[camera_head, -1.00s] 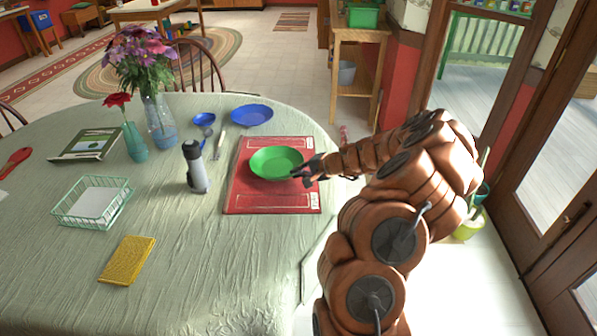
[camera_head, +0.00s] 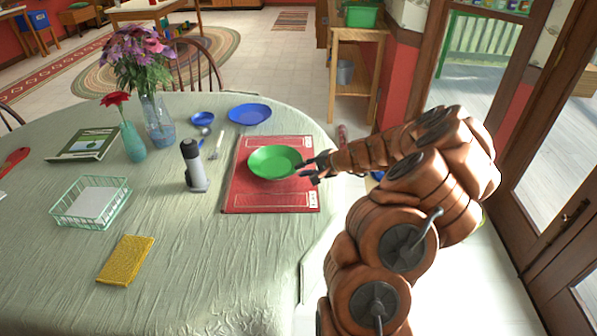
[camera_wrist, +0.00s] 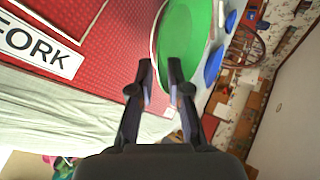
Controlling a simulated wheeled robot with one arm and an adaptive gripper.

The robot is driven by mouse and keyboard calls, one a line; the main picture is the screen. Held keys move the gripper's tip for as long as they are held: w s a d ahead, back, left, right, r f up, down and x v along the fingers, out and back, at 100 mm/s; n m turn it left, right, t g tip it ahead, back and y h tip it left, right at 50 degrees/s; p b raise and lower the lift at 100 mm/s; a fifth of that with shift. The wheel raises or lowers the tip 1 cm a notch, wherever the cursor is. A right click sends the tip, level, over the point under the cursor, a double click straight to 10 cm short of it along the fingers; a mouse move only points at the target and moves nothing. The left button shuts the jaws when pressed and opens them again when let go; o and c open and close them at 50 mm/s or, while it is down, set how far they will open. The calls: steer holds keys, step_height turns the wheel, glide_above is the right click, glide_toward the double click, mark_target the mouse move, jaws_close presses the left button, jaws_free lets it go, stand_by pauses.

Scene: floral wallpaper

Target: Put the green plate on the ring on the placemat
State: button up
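The green plate (camera_head: 272,161) lies on the red placemat (camera_head: 270,200), in its upper middle part. In the wrist view the plate (camera_wrist: 180,28) shows just beyond my fingertips, and a thin white curved line of the printed ring (camera_wrist: 153,38) follows its near edge. The rest of the ring is hidden under the plate. My gripper (camera_head: 305,169) is beside the plate's right edge, above the placemat.
Above the placemat are a blue plate (camera_head: 249,114), a small blue bowl (camera_head: 202,118) and cutlery. A grey and black bottle (camera_head: 194,168) stands left of the placemat. Further left are flower vases (camera_head: 158,122), a wire basket (camera_head: 68,216) and a yellow cloth (camera_head: 126,260).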

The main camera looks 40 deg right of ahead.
steer(key=v, duration=0.9)
steer(key=w+a+r+n+g+y, duration=0.1)
steer(key=a+r+n+g+y, duration=0.2)
steer(key=a, duration=1.1)
steer(key=s+a+r+n+g, duration=0.2)
steer(key=s+a+n, duration=0.15)
steer(key=a, duration=0.45)
steer(key=s+a+r+n+g, duration=0.1)
steer(key=s+a+n+g, duration=0.2)
steer(key=a, duration=0.5)
steer(key=s+a+n+g+h, duration=0.1)
steer(key=s+a+n+h, duration=0.15)
steer(key=s, duration=0.35)
steer(key=s+a+n+g+h, duration=0.1)
steer(key=s+a+g, duration=0.15)
steer(key=s, duration=0.45)
steer(key=s+d+n+h, duration=0.1)
steer(key=s+d+h, duration=0.1)
steer(key=s, duration=0.9)
steer(key=shift+s+g+h+b, duration=0.2)
steer(key=shift+g+h+b, duration=0.15)
steer(key=shift+h, duration=0.3)
